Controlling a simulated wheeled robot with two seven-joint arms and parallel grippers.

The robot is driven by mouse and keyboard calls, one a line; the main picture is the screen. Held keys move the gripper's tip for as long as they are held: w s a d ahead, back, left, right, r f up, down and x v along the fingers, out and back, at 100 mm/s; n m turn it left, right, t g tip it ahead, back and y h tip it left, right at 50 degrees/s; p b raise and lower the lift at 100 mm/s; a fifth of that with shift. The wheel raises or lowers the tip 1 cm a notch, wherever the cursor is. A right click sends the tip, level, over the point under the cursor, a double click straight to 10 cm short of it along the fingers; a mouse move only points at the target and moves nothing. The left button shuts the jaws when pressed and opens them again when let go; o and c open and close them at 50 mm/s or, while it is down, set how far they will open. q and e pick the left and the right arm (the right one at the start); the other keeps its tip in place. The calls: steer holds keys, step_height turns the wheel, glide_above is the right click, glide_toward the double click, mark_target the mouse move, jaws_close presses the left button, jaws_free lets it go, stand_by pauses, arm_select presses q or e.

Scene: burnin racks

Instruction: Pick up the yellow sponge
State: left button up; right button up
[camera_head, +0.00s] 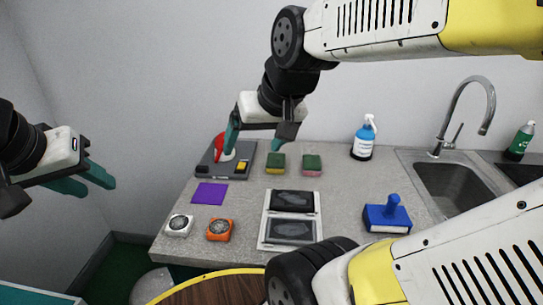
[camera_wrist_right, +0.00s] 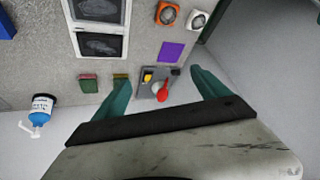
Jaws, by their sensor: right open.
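The yellow sponge (camera_head: 275,168) has a green top and lies on the grey counter, left of a similar pink-red sponge with a green top (camera_head: 312,166). In the right wrist view the yellow sponge (camera_wrist_right: 120,77) shows beside the tip of one finger, partly hidden by it. My right gripper (camera_head: 261,137) is open and empty, above the back of the counter; its fingers (camera_wrist_right: 160,80) frame a grey device in the wrist view. My left gripper (camera_head: 98,188) is open and empty, off the counter at the far left.
The grey device (camera_head: 206,171) with a red part stands left of the sponges. A purple square (camera_head: 210,194), white (camera_head: 178,225) and orange (camera_head: 219,229) gauges, a framed panel (camera_head: 290,230), blue brush (camera_head: 387,215), blue bottle (camera_head: 363,140) and sink (camera_head: 452,188) surround them.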

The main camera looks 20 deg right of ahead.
steer(key=w+d+f+m+h, duration=0.1)
steer(key=w+d+f+m, duration=0.3)
steer(key=w, duration=0.6)
steer(key=m+g+h, duration=0.1)
steer(key=g+h, duration=0.1)
steer(key=h, duration=0.1)
glide_toward(276, 161)
steer(key=shift+d+f, duration=0.45)
steer(key=shift+f, duration=0.15)
steer(key=x, duration=0.8)
steer(key=shift+w+a, duration=0.2)
steer(key=shift+a, duration=0.15)
steer(key=c, duration=1.4)
steer(key=shift+r, duration=0.1)
